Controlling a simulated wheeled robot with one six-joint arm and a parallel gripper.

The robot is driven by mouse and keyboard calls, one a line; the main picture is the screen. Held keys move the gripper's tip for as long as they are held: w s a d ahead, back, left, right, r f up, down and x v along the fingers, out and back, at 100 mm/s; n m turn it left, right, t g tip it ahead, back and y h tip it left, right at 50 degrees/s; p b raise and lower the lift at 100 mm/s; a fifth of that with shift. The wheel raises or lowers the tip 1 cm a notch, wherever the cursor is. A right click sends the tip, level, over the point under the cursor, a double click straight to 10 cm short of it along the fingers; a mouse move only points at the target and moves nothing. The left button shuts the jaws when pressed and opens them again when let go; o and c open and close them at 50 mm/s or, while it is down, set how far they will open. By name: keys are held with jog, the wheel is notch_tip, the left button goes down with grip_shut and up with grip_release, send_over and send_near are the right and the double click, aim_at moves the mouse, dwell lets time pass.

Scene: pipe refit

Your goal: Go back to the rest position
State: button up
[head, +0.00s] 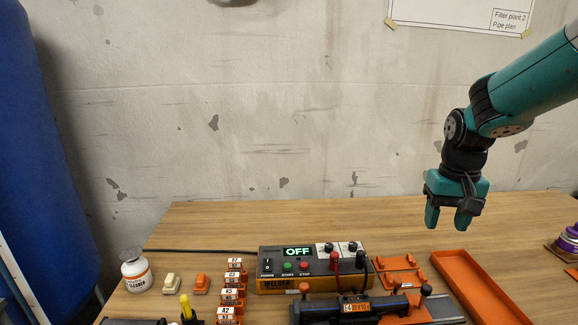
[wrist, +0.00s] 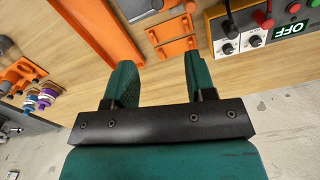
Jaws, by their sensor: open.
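My gripper (head: 448,217) hangs at the right of the head view, in the air above the back of the wooden table, with its fingers pointing down. Its two teal fingers stand apart with nothing between them. The wrist view shows the same open fingers (wrist: 160,75) over bare wood, close to the orange tray (wrist: 105,35) and the small orange holders (wrist: 172,37). My arm reaches in from the upper right.
The welder box (head: 312,268) shows OFF. In front of it is a black clamp rig with a pipe piece (head: 357,307). Labelled orange blocks (head: 232,292), a cleaner bottle (head: 136,271) and a long orange tray (head: 478,285) stand around it. A concrete wall (head: 250,100) rises behind.

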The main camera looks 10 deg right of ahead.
jog(key=s+a+r+n+y, duration=0.2)
jog(key=s+a+n, duration=0.3)
jog(key=s+a, duration=0.5)
jog(key=s+a+r+n+y, duration=0.2)
jog(key=s+a+n, duration=0.4)
jog(key=s+a, duration=0.4)
jog(key=a, duration=0.4)
jog(key=shift+r, duration=0.3)
dwell(1.1)
